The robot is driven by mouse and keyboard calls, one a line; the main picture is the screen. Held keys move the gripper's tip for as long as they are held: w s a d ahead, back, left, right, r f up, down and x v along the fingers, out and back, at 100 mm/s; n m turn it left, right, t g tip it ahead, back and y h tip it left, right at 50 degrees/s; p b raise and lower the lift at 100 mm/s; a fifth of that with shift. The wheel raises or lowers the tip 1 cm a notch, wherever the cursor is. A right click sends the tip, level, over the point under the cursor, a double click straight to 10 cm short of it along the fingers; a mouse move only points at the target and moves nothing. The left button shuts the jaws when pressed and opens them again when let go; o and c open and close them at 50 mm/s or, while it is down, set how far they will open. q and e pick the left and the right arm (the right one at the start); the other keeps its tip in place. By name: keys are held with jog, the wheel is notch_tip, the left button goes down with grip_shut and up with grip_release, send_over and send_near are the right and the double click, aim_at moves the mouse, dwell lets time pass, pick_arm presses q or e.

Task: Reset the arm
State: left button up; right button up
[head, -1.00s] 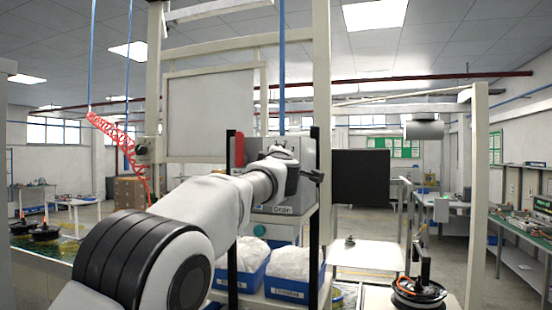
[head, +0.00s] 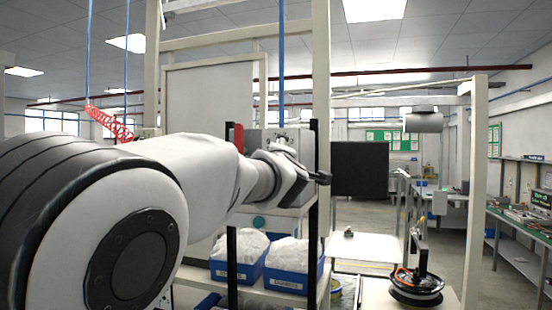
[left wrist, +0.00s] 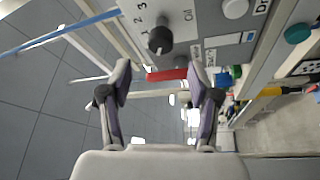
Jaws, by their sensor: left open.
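My left arm comes in from the left in the head view, raised in front of the grey control box (head: 262,137). My left gripper (head: 318,177) is at the end of it, small and partly hidden by the wrist. In the left wrist view, the left gripper (left wrist: 160,82) has its two fingers apart with nothing between them. Beyond the fingers are the box's black knob (left wrist: 161,40) and a red handle (left wrist: 166,74), both apart from the gripper as far as I can tell. My right gripper does not show.
Blue bins (head: 292,279) with white bags sit on the shelf below the arm. A hub motor (head: 416,287) stands on a stand at the lower right. Cream frame posts (head: 321,60) rise close by the arm. A green-topped bench (head: 525,232) is at the far right.

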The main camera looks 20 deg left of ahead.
pick_arm(q)
jog(key=v, duration=0.3)
jog(key=shift+f, duration=0.1)
